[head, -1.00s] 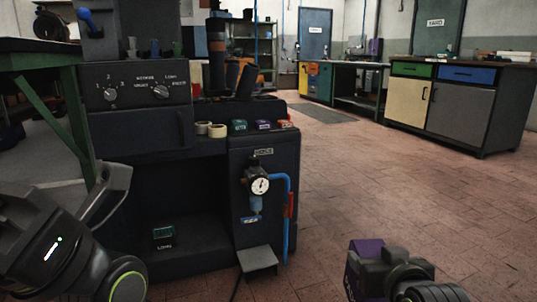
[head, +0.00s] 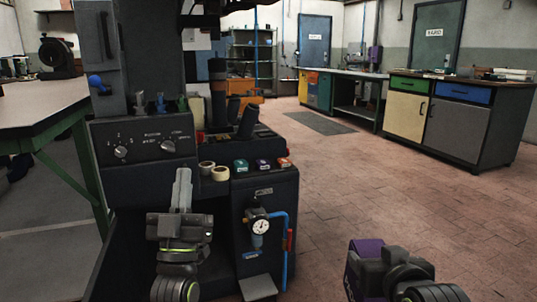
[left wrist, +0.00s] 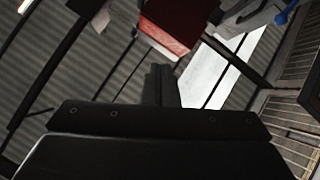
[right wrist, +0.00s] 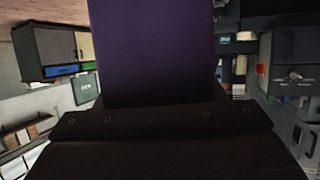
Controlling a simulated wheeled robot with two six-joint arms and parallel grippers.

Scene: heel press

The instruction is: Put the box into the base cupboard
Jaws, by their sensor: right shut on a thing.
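A purple box (head: 364,249) is in my right gripper (head: 382,262) at the bottom of the head view, right of the press and above the floor. In the right wrist view the box (right wrist: 152,50) fills the top middle, and the fingertips are hidden behind it. My left gripper (head: 182,190) is raised in front of the press, with its fingers together and pointing up, and holds nothing that I can see. The dark open base cupboard (head: 122,262) lies under the press's knob panel. My left arm covers much of its opening, and its inside is mostly hidden.
The press carries a gauge (head: 260,226), a blue pipe and a small pedal (head: 257,287) at its right. Small coloured boxes and tape rolls (head: 213,171) sit on its ledge. A green-legged table (head: 45,130) stands left. The floor (head: 400,200) to the right is clear.

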